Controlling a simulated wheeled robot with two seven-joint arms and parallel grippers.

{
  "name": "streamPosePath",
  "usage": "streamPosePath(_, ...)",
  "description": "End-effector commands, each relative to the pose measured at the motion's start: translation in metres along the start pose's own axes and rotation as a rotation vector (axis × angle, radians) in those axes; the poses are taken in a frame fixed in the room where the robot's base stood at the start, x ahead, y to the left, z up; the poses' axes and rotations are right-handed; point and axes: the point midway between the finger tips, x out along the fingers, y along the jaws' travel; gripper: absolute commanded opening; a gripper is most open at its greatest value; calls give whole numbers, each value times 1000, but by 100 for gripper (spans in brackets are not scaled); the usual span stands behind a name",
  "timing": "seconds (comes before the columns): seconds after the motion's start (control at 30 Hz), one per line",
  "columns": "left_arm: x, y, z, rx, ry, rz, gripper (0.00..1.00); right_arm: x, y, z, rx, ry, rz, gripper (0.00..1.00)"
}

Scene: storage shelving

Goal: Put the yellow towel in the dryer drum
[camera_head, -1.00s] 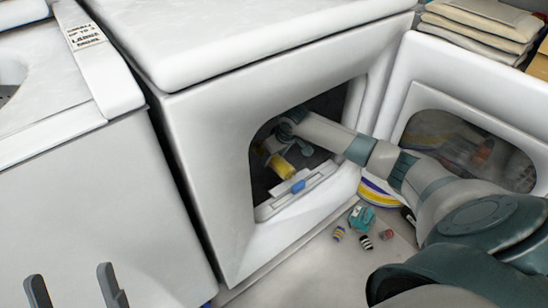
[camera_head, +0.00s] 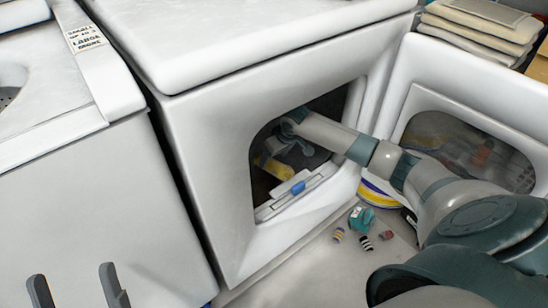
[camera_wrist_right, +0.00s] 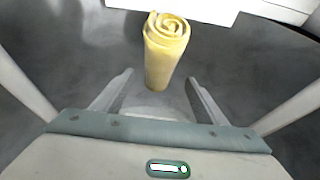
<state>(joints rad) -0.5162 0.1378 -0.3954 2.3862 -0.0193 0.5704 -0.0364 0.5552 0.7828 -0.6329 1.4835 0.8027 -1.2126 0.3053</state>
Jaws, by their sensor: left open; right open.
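The yellow towel (camera_wrist_right: 165,55) is a rolled cylinder lying inside the dryer drum (camera_wrist_right: 70,55), its spiral end facing away from the gripper in the right wrist view. In the head view the towel (camera_head: 272,167) shows partly inside the dryer opening, and my right arm hides some of it. My right gripper (camera_wrist_right: 158,85) is inside the drum, open, with its fingers apart on either side of the towel's near end; whether they touch it I cannot tell. My left gripper (camera_head: 79,288) is open and empty, at the lower left in front of the white washer.
The dryer door (camera_head: 420,85) stands open at the right, beside my right arm. The lint filter ledge (camera_head: 297,190) edges the opening. Small items (camera_head: 362,230) lie on the floor below. Folded towels (camera_head: 480,30) are stacked at the back right. The white washer (camera_head: 100,190) stands left.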

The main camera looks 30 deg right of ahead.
Motion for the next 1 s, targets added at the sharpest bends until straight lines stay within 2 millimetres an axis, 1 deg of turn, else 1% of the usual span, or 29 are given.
streamPosePath(0.03,3,1,1,-1,-20,0,65,-9,0,-1,-1,1,1,66)
streamPosePath(0.07,1,2,3,-5,-39,0,65,-13,0,-1,-1,1,0,66)
streamPosePath(0.13,-15,10,16,-25,-133,-4,65,-23,0,-1,-1,0,1,66)
streamPosePath(0.3,-27,21,29,-47,-239,-4,65,-48,0,-1,-1,1,1,66)
streamPosePath(0.43,-35,25,37,-56,-299,-4,65,-60,0,-1,0,0,0,66)
streamPosePath(0.6,-39,27,42,-61,-330,-4,65,-67,0,0,0,-2,0,66)
streamPosePath(1.0,-39,27,42,-61,-330,-4,65,-66,0,0,1,-1,0,66)
